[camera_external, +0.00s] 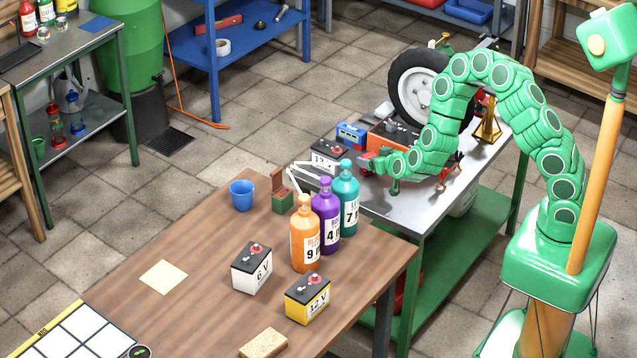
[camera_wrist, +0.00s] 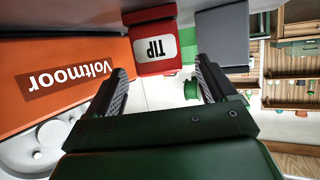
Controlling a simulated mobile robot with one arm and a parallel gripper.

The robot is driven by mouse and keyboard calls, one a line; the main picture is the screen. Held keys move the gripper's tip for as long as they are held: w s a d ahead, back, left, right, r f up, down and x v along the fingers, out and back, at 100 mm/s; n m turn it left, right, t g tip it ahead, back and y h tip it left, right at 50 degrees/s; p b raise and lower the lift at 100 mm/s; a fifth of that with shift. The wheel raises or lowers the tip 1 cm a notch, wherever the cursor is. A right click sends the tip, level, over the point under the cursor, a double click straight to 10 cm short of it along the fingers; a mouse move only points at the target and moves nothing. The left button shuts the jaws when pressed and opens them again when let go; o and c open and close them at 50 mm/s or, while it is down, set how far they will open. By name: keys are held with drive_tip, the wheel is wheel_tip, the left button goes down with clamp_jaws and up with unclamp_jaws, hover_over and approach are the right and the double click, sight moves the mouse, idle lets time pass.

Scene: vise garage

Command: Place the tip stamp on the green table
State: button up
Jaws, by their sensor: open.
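The tip stamp (camera_wrist: 152,57) is a red block with a white label reading TIP. In the wrist view it lies just ahead of my gripper (camera_wrist: 163,72), near the gap between the fingertips. The fingers are apart and nothing is held; the label looks upside down. In the external view my gripper (camera_external: 374,165) is low over the steel-topped table (camera_external: 400,212), which has a green frame and shelf. A small red shape at its tip is probably the stamp, too small to be sure. Another table (camera_external: 98,58), at the upper left, also has green legs.
An orange Voltmoor box (camera_wrist: 60,62) stands close beside the fingers, and a grey block (camera_wrist: 222,38) on the other side. A wheel (camera_external: 415,88) and a battery (camera_external: 327,156) are nearby. Orange (camera_external: 305,240), purple (camera_external: 326,220) and teal (camera_external: 347,195) bottles crowd the wooden table (camera_external: 205,270).

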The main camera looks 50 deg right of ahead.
drive_tip(key=v, duration=0.4)
drive_tip(key=shift+r, duration=0.1)
drive_tip(key=shift+s+a+r, duration=0.1)
drive_tip(key=shift+a+r, duration=0.05)
drive_tip(key=shift+a, duration=0.05)
drive_tip(key=s+a+r+n+g+y, duration=0.1)
drive_tip(key=a+r+n+y, duration=0.1)
drive_tip(key=a+r+y, duration=0.6)
drive_tip(key=s+a+r+n+g, duration=0.3)
drive_tip(key=s+a+r+g, duration=0.15)
drive_tip(key=s+r, duration=0.4)
drive_tip(key=s+d+r+g+h, duration=0.1)
drive_tip(key=s+d+r+g, duration=0.2)
drive_tip(key=s, duration=0.9)
drive_tip(key=s+d+r+g+h, duration=0.1)
drive_tip(key=s+d+r, duration=0.3)
drive_tip(key=s, duration=0.9)
drive_tip(key=s+d+r+g, duration=0.4)
drive_tip(key=s, duration=0.8)
drive_tip(key=shift+d+r+g+h, duration=0.25)
drive_tip(key=shift+r+g+h, duration=0.1)
drive_tip(key=shift+r+h, duration=0.05)
